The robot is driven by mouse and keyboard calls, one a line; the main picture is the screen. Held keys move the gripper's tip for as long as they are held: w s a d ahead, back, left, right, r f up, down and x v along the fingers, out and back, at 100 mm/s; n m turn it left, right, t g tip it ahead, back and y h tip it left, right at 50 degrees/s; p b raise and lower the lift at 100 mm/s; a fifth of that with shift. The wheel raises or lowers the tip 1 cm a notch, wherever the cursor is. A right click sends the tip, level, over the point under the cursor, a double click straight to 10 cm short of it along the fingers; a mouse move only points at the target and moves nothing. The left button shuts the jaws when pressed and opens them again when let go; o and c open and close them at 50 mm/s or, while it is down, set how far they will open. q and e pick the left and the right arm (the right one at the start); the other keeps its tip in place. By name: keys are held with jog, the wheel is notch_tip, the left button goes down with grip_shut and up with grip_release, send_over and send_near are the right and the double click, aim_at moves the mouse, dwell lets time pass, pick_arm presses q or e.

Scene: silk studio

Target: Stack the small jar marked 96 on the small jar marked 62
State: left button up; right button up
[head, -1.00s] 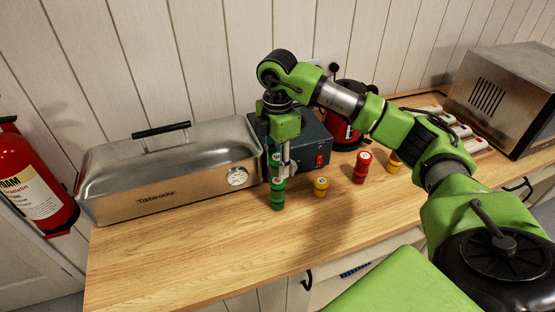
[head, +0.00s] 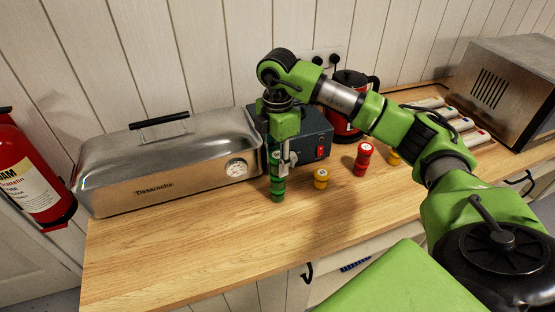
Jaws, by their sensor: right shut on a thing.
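My right gripper (head: 282,166) points straight down near the middle of the counter, shut on a green jar (head: 277,182). A second green section (head: 277,196) shows directly under it, down at the wood; they look lined up, but I cannot tell whether they touch. A small yellow jar (head: 320,178) stands alone to the right. A red stack (head: 363,158) and another yellow jar (head: 394,158) stand farther right, the latter partly behind my arm. The numbers on the jars are too small to read. My left gripper is not in view.
A steel steamer-like box (head: 165,165) fills the left of the counter (head: 200,245). A dark box with a red switch (head: 316,140) stands behind the gripper, with a red kettle (head: 345,122) beside it. A steel oven (head: 500,90) stands far right. The front counter is clear.

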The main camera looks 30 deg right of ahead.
aim_at(278, 155)
jog(key=shift+f, duration=0.3)
jog(key=o, duration=1.2)
jog(key=shift+r, duration=0.15)
notch_tip(278, 155, up, 12)
jog(key=shift+f, duration=0.1)
